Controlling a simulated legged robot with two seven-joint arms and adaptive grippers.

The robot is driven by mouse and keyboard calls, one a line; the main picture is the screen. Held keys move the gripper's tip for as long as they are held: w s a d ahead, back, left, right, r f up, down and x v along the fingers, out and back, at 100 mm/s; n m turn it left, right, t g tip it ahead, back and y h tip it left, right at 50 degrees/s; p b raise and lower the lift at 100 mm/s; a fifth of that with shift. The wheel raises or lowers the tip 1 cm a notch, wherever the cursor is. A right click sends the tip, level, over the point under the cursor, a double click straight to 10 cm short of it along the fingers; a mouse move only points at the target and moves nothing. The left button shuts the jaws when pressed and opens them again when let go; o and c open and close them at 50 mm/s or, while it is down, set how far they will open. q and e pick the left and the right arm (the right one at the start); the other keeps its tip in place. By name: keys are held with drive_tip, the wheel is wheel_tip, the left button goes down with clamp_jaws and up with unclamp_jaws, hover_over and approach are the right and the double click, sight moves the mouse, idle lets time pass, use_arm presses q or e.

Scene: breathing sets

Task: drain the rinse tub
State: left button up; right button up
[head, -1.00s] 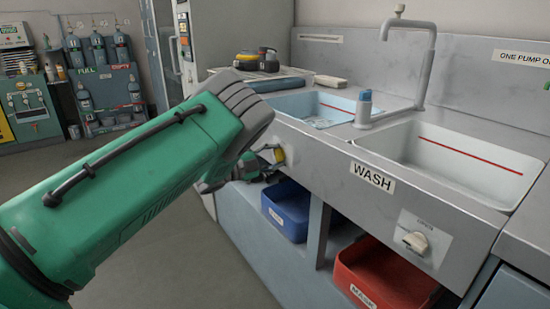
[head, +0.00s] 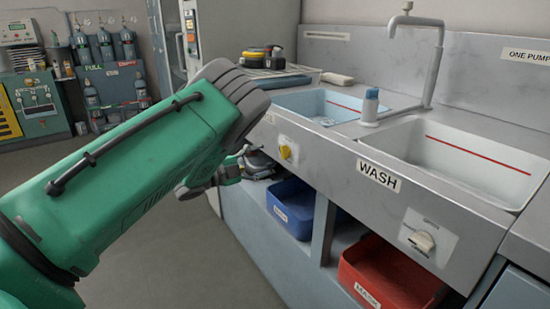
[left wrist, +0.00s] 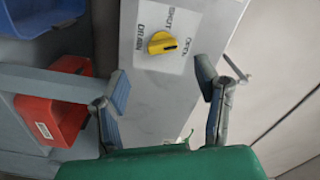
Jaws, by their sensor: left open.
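The rinse tub (head: 310,104), the left basin with a pale blue inside, is set in the grey counter. Its yellow drain knob (head: 285,152) is on the front panel below. In the left wrist view the knob (left wrist: 162,42) sits on a white plate marked DRAIN, SHUT and OPEN; its grip lies across the picture. I cannot tell which mark it points to. My left gripper (head: 242,160) is open and empty, to the left of the knob and apart from it. Its fingers (left wrist: 163,88) frame the space below the knob in the wrist view. My right gripper is not in view.
The wash tub (head: 450,160) has its own pale drain knob (head: 422,241). A blue bin (head: 291,208) and a red bin (head: 385,280) are below. The floor at left is clear.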

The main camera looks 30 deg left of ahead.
use_arm(q)
drive_tip(key=v, duration=0.5)
idle(0.4)
drive_tip(key=s+d+f+n+g+y+p, duration=0.2)
drive_tip(key=s+d+f+n+g+y, duration=0.15)
drive_tip(key=s+f+n, duration=0.45)
drive_tip(key=s+d+f+n+g+y+p, duration=0.1)
drive_tip(key=s+d+f+n+g+y, duration=0.3)
drive_tip(key=f, duration=0.6)
drive_tip(key=s+d+f+n+g+p, duration=0.1)
drive_tip(key=s+d+g, duration=0.3)
drive_tip(key=s, duration=0.8)
drive_tip(key=s+d+f+n+g+p, duration=0.1)
drive_tip(key=s+d+n+g, duration=0.3)
drive_tip(key=s+d, duration=0.4)
drive_tip(key=s+f, duration=0.1)
drive_tip(key=s, duration=0.4)
drive_tip(key=shift+f+h, duration=0.3)
drive_tip(key=shift+h, duration=0.05)
